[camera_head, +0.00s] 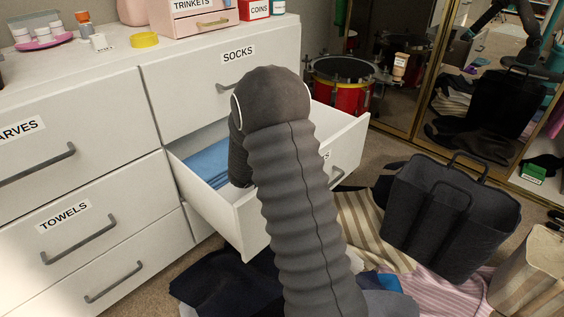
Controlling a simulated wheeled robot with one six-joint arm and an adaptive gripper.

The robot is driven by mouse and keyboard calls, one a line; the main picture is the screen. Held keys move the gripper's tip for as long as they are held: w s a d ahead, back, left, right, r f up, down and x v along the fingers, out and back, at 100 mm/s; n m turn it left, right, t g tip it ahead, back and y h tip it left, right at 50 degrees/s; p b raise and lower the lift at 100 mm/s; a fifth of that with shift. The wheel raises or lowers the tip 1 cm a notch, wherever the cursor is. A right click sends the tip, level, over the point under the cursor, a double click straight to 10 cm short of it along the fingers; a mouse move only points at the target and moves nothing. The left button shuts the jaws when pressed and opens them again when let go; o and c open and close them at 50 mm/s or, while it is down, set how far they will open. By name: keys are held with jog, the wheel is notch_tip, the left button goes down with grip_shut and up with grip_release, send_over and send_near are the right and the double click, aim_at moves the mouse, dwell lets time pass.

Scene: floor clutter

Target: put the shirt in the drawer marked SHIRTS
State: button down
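A white drawer (218,208) stands pulled out below the SOCKS drawer (205,85). My arm covers most of its label, so I cannot read it as SHIRTS. Folded blue cloth (207,163) lies inside at the left; my arm hides much of the interior. Clothes lie on the floor: a beige-and-brown striped cloth (366,225), a pink striped cloth (458,286) and dark navy cloth (215,280). I cannot tell which piece is the task's shirt. My arm reaches up over the open drawer, and my gripper is hidden behind it.
A shut TOWELS drawer (85,225) is at left. A red drum (343,85) and mirrored doors (475,85) are behind.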

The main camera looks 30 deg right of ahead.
jog(key=shift+f, duration=0.25)
jog(key=c, duration=0.9)
grip_release()
